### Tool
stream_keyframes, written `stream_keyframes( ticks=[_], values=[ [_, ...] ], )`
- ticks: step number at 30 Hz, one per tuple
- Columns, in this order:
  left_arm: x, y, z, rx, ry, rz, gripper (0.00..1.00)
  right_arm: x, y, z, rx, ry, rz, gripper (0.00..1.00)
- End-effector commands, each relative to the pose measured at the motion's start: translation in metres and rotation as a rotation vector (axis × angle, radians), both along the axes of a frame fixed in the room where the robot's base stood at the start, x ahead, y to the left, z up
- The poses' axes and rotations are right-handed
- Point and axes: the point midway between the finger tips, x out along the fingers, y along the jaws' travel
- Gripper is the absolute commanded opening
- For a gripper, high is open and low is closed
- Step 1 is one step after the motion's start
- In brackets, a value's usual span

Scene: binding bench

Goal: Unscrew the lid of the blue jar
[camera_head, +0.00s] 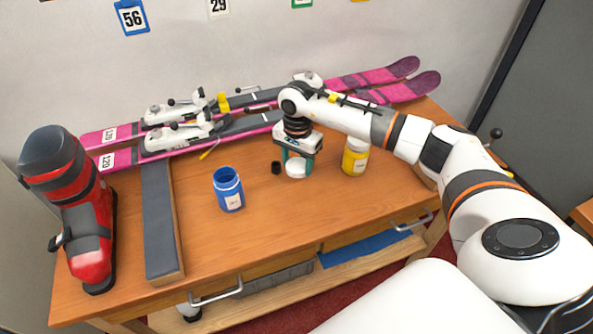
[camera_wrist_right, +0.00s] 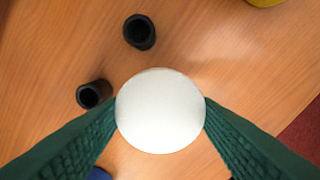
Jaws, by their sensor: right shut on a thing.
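The blue jar (camera_head: 228,190) stands upright on the wooden bench, left of my right gripper, with its mouth open and no lid on it. A sliver of blue shows at the lower edge of the right wrist view (camera_wrist_right: 100,174). My right gripper (camera_head: 296,167) points down and is shut on a round white lid (camera_wrist_right: 160,110), held between its green fingers, apart from the jar. The lid also shows in the head view (camera_head: 296,171); whether it touches the bench I cannot tell. My left gripper is not in view.
A yellow jar (camera_head: 354,156) stands right of my right gripper. Pink skis (camera_head: 390,80) lie along the back, a red ski boot (camera_head: 85,235) stands at left, beside a grey-topped bar (camera_head: 160,225).

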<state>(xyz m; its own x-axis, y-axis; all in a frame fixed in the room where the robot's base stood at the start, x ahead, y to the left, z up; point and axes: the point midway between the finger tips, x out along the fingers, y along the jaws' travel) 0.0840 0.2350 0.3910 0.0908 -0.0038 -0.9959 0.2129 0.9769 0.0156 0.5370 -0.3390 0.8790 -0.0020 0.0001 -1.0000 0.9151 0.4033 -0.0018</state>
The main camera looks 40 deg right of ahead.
Motion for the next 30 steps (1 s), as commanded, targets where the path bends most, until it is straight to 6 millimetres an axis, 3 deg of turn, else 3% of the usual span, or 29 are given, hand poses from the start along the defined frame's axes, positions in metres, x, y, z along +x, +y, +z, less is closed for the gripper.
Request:
stream_keyframes(
  ticks=[12, 23, 24, 28, 30],
  values=[
    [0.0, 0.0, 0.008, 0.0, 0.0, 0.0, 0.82, -0.001, 0.0, -0.044, 0.0, 0.002, 0.001, 0.27],
    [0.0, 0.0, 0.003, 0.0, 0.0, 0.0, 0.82, 0.0, 0.0, -0.05, -0.001, -0.001, 0.002, 0.27],
    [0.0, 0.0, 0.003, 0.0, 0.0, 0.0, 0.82, 0.0, 0.0, -0.05, -0.001, -0.001, 0.002, 0.56],
    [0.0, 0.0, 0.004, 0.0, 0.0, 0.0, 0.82, 0.0, 0.0, -0.049, 0.0, -0.001, 0.002, 0.76],
    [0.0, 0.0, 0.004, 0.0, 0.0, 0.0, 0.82, 0.0, 0.0, -0.049, 0.0, -0.001, 0.002, 0.76]
  ],
)
